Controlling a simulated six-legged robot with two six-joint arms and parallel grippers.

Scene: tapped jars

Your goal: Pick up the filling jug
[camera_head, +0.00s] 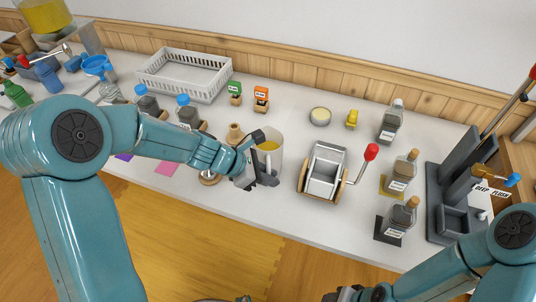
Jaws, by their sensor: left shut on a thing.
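The filling jug (274,162) looks like a pale cylinder with yellow content showing at its open top. It is upright at the middle of the white counter. My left gripper (262,177) is at the jug's left front side, shut on it, and hides part of its wall. I cannot tell whether the jug's base touches the counter. My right gripper (350,294) shows only in part at the bottom edge, away from the jug, and its jaws are not clear.
A grey device with a red-knobbed crank (326,172) stands just right of the jug. Corked bottles (400,215) and a dark tap stand (462,190) are further right. A white basket (185,76) and blue-capped bottles (187,112) are left. The counter's front middle is clear.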

